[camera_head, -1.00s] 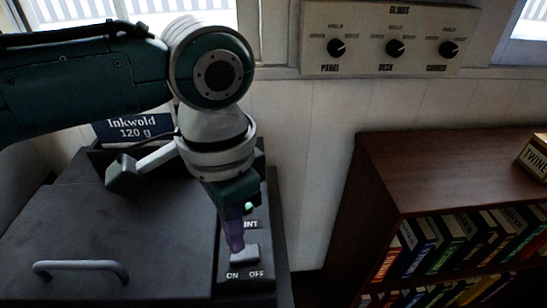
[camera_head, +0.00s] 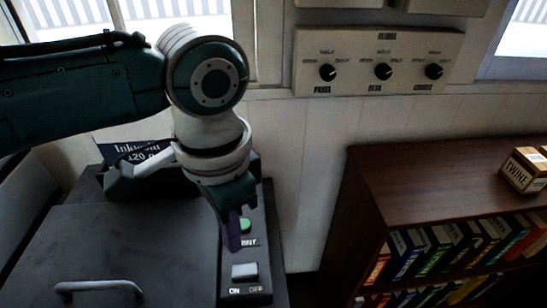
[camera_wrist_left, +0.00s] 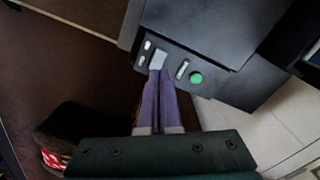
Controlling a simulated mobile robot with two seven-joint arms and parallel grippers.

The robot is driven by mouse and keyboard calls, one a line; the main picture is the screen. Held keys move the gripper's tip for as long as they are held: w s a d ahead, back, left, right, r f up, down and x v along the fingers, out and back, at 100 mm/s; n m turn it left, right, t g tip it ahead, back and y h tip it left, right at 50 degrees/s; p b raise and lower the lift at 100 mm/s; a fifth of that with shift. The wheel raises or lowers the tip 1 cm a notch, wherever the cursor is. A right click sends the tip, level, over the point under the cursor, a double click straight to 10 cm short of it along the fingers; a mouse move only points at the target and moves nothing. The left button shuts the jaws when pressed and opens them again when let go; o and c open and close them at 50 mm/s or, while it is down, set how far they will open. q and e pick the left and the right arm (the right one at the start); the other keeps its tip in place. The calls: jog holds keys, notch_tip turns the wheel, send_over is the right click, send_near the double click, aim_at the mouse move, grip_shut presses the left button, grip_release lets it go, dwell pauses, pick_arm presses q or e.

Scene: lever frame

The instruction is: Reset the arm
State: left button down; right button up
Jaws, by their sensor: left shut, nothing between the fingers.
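My left gripper (camera_head: 233,247) has purple fingers that are shut and empty. They point down over the dark control panel of a machine, just above and left of a pale grey switch (camera_head: 244,270) marked ON and OFF. The fingertips look apart from the switch in the head view. In the left wrist view my fingers (camera_wrist_left: 160,76) overlap the lower edge of the pale switch (camera_wrist_left: 158,60), so a gap there is hard to judge. A green button (camera_head: 244,225) sits behind the fingers near a partly hidden label; it also shows in the wrist view (camera_wrist_left: 196,78). My right gripper is out of view.
The machine's black lid (camera_head: 120,245) has a grey handle (camera_head: 98,287). An Inkwold paper sign (camera_head: 125,150) is partly behind my arm. A panel with three knobs (camera_head: 380,62) hangs on the wall. A brown bookcase (camera_head: 440,170) with a TWINE box (camera_head: 525,168) stands right.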

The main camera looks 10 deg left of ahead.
pick_arm(q)
jog(key=s+d+n+t+h, duration=0.1)
jog(key=s+d+h, duration=0.4)
jog(key=s, duration=0.4)
jog(key=s+a+r+n+t+y, duration=0.1)
jog(key=s+a+r+n+y, duration=0.1)
jog(key=s+a+n, duration=0.3)
jog(key=s+a+r+n+t+y, duration=0.1)
jog(key=s+a+r+t+y, duration=0.15)
jog(key=a, duration=0.55)
notch_tip(320, 180, up, 28)
jog(key=p, duration=2.8)
jog(key=shift+f+g, duration=0.15)
jog(key=shift+g, duration=0.3)
